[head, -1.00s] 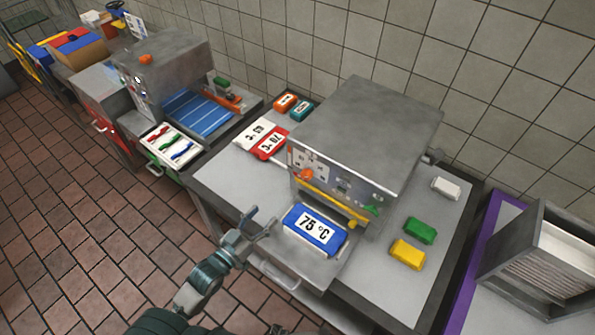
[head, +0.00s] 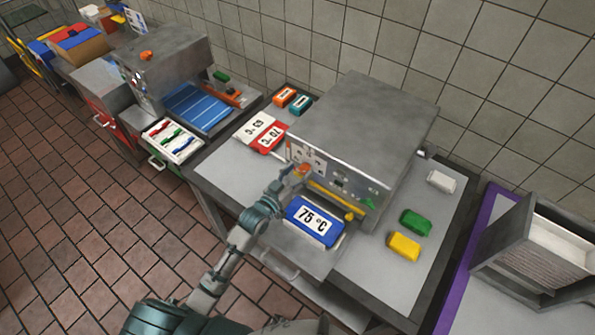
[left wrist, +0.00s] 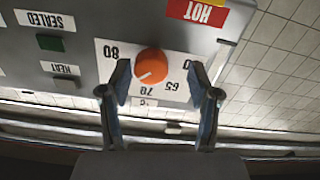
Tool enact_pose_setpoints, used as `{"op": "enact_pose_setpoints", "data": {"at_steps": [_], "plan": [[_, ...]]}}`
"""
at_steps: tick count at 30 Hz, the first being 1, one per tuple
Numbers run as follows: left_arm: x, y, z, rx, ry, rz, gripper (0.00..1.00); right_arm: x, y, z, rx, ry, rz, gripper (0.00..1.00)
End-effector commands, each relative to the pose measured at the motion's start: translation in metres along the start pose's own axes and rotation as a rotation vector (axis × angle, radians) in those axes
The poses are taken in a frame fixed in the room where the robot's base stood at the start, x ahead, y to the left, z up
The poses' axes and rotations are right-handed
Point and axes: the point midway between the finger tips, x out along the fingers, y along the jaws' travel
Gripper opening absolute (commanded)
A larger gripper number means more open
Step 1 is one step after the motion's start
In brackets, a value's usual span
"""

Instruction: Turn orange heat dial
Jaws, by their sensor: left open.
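The orange heat dial (left wrist: 151,65) is on the front panel of the grey machine (head: 362,115). In the left wrist view the dial sits between the two open fingers of my left gripper (left wrist: 163,82), nearer the left finger. The picture is upside down there, and the white scale plate (left wrist: 107,55) around the dial shows 80, 70 and 65. The dial's white pointer mark points toward the lower left, near the 70. I cannot tell whether a finger touches the dial. In the head view my left gripper (head: 297,172) is at the panel and partly covers the dial. My right gripper is not in view.
A yellow block (head: 404,246), a green block (head: 415,222) and a white block (head: 441,181) lie to the right. Red and white signs (head: 266,132) lie left of the machine.

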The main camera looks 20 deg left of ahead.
Motion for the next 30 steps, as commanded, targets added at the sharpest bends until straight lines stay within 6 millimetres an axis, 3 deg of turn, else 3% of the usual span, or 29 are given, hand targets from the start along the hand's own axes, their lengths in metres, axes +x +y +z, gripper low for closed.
{"op": "enact_pose_setpoints", "data": {"at_steps": [8,15,16,30], "plan": [[0.002,0.001,0.0,-0.001,0.0,0.0,0.62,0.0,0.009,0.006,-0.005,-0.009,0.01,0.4],[0.001,-0.001,0.001,-0.004,0.0,0.002,0.04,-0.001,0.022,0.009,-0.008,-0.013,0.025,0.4],[0.001,-0.001,0.0,-0.005,0.0,0.002,0.02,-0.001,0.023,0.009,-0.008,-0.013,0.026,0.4],[0.001,-0.002,0.0,-0.058,0.0,0.0,0.02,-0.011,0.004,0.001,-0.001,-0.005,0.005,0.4]]}}
